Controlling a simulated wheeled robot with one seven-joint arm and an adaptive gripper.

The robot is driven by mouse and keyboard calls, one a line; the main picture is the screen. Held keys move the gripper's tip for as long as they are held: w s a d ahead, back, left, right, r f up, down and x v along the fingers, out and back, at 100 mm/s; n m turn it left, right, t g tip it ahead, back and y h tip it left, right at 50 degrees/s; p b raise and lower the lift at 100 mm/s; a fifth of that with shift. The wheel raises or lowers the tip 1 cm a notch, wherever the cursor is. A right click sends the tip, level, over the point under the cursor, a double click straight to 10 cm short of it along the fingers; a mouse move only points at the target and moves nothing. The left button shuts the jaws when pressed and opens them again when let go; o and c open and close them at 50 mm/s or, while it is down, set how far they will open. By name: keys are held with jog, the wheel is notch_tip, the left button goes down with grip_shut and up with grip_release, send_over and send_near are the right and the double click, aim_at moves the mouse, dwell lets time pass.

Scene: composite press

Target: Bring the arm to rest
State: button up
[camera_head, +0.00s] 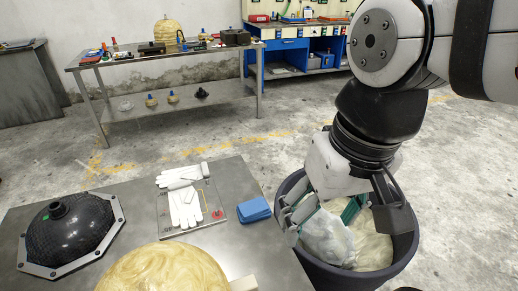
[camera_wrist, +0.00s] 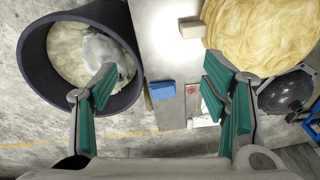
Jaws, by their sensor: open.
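My arm reaches in from the upper right of the head view, and my gripper (camera_head: 333,211) hangs over a dark round bin (camera_head: 281,207). Its fingers with green pads are apart. In the wrist view my gripper (camera_wrist: 160,86) is open, and nothing sits between the fingers. The bin (camera_wrist: 33,62) shows at the upper left of the wrist view. It holds pale yellowish fibrous material (camera_head: 375,247) and a whitish, translucent crumpled piece (camera_head: 328,238). The piece also shows in the wrist view (camera_wrist: 100,50), lying in the bin, partly behind the left finger.
A metal table (camera_head: 240,240) left of the bin carries a black dome (camera_head: 66,232), a yellow fibrous dome (camera_head: 163,270), white gloves (camera_head: 185,206) and a blue folded cloth (camera_head: 254,210). A workbench (camera_head: 180,55) stands behind. Open floor lies between them.

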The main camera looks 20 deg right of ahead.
jog(key=s, duration=0.1)
jog(key=s+n, duration=0.1)
jog(key=s, duration=0.1)
jog(key=shift+d+f+n+h, duration=0.2)
jog(key=shift+f+n+h, duration=0.05)
jog(key=shift+n+h, duration=0.05)
notch_tip(320, 180, up, 12)
jog(key=t+p, duration=0.2)
jog(key=p, duration=0.9)
jog(key=shift+d+r, duration=0.2)
jog(key=shift+r, duration=0.05)
jog(key=shift+o, duration=0.4)
jog(key=shift+w, duration=0.15)
